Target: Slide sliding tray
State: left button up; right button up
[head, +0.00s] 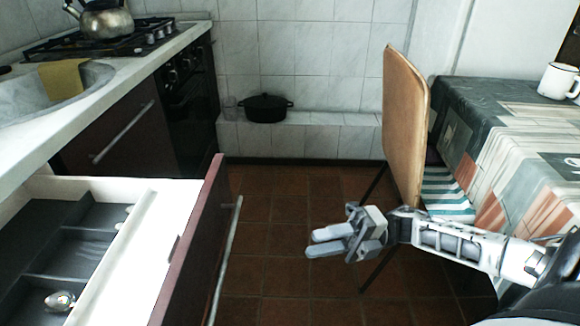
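An open drawer (168,195) with a dark red-brown front (196,235) and a long metal handle (228,255) stands out from the counter at the lower left. A dark grey tray (72,238) with compartments lies in its left part, with a spoon (60,300) in the near compartment and another shiny utensil at its right edge. The white drawer floor to the right of the tray is bare. My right gripper (316,243) is over the floor, right of the drawer handle and apart from it. Its fingers are a little apart with nothing between them. My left gripper is out of view.
A chair (404,125) and a table (515,130) with a white mug (559,81) stand at the right. A black pot (265,108) sits on the tiled ledge at the back. The tiled floor (290,200) between drawer and chair is clear.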

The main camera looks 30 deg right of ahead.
aim_at(123, 290)
jog(key=k, duration=1)
